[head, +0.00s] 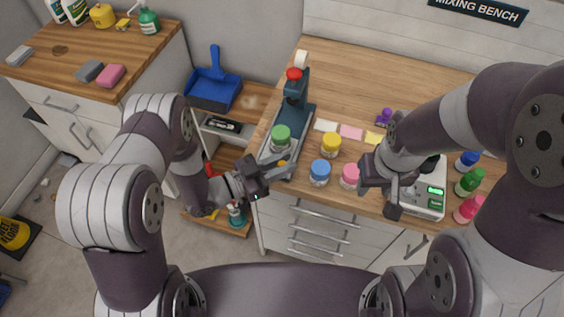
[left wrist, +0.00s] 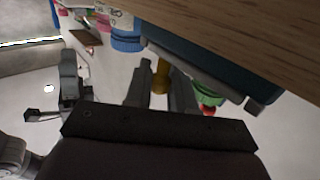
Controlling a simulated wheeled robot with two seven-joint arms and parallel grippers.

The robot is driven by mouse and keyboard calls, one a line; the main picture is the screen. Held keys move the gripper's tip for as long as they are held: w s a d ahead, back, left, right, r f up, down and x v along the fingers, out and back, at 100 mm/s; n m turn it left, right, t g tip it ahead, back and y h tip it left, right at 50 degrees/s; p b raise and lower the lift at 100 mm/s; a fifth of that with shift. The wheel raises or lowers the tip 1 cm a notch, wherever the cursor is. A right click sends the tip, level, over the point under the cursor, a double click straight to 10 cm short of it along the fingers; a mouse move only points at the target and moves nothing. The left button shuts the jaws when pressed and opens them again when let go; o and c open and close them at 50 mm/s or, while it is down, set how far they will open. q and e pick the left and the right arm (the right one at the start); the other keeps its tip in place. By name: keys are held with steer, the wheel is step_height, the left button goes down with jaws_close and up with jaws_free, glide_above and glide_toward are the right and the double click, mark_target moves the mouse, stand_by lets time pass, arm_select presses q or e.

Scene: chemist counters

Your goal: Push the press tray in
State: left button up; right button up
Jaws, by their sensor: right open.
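The dark teal press (head: 297,98) with a red knob on top stands on the wooden bench top. Its tray (head: 303,141) reaches toward the front edge and carries a green-lidded jar (head: 280,137). The tray's underside (left wrist: 210,65) shows in the left wrist view. My right gripper (head: 378,196) is open at the bench front, by the pink-lidded jar.
Right of the press stand a yellow-lidded jar (head: 331,144), a blue-lidded jar (head: 320,172) and a pink-lidded jar (head: 349,176). A white device with green displays (head: 430,196) is farther right. Drawers (head: 318,225) lie below the bench edge. A blue dustpan (head: 213,87) lies left.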

arm_select(q)
jaws_close()
steer(key=shift+w+d+f, duration=0.1)
steer(key=shift+w, duration=0.35)
steer(key=shift+w+d+b, duration=0.2)
steer(key=shift+w+b, duration=0.15)
steer(key=shift+w, duration=0.2)
steer(key=shift+w+d+b, duration=0.2)
steer(key=shift+w+b, duration=0.1)
steer(key=shift+w, duration=0.4)
steer(key=o, duration=0.5)
jaws_free()
steer(key=shift+o, duration=0.2)
steer(key=shift+a, duration=0.1)
steer(key=b+v, duration=0.2)
steer(key=v, duration=1)
steer(key=shift+s+a, duration=0.2)
